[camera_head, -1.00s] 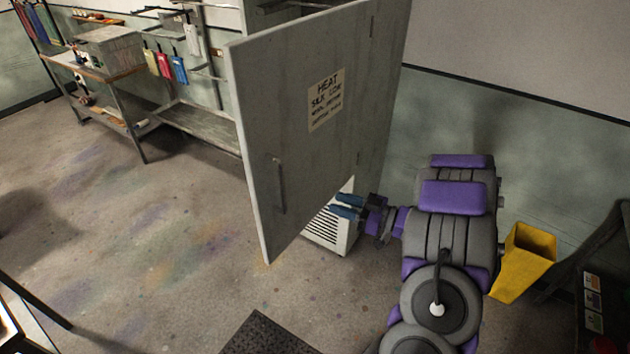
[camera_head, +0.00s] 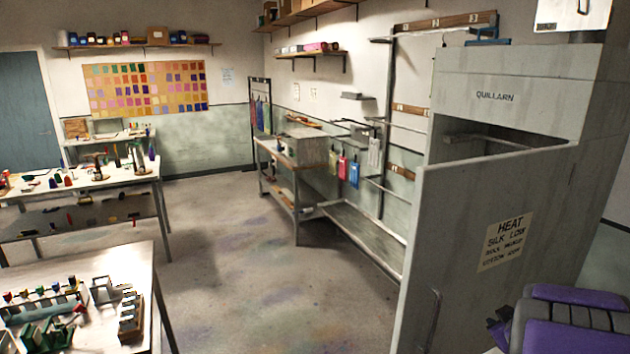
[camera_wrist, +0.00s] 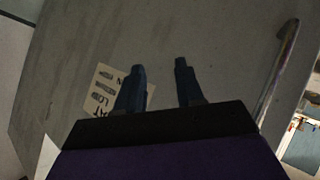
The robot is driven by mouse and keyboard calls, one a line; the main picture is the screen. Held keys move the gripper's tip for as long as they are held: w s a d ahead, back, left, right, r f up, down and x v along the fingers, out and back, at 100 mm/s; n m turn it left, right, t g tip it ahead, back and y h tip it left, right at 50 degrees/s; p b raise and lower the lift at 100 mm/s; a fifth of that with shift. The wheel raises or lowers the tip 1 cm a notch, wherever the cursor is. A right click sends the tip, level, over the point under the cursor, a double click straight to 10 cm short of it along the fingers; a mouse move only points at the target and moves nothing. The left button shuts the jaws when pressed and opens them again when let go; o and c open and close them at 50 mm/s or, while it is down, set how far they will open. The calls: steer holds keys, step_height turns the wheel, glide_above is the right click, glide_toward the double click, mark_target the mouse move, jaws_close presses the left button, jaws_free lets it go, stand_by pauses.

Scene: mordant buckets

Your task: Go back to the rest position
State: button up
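My gripper (camera_wrist: 160,88) shows in the wrist view with its two dark blue fingers apart and nothing between them. It faces the grey cabinet door (camera_wrist: 210,40), whose metal bar handle (camera_wrist: 278,75) is to the right of the fingers. A paper sign (camera_wrist: 103,92) on the door is partly hidden behind the left finger. In the head view the door (camera_head: 455,215) stands ajar on the cabinet marked QUILLARN (camera_head: 500,105). My purple and grey arm is at the lower right corner, and the gripper is out of that picture.
Work tables (camera_head: 100,283) with racks and small tools stand at the left. A bench (camera_head: 290,160) with a grey box and a metal rack line the back right wall. The floor (camera_head: 260,265) between them is clear.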

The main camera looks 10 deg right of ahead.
steer(key=s+a+f+m+g+y+b, duration=0.1)
steer(key=s+a+g, duration=0.5)
steer(key=s+a, duration=1)
steer(key=s+a+f+m+g+y+b, duration=0.1)
steer(key=s+a+g, duration=0.5)
steer(key=s+a, duration=1)
steer(key=a+y+b, duration=0.1)
steer(key=a+y, duration=0.1)
steer(key=a, duration=0.2)
steer(key=shift+s+a+f+y, duration=0.15)
steer(key=shift+s+f+y, duration=0.1)
steer(key=shift+f+y, duration=0.1)
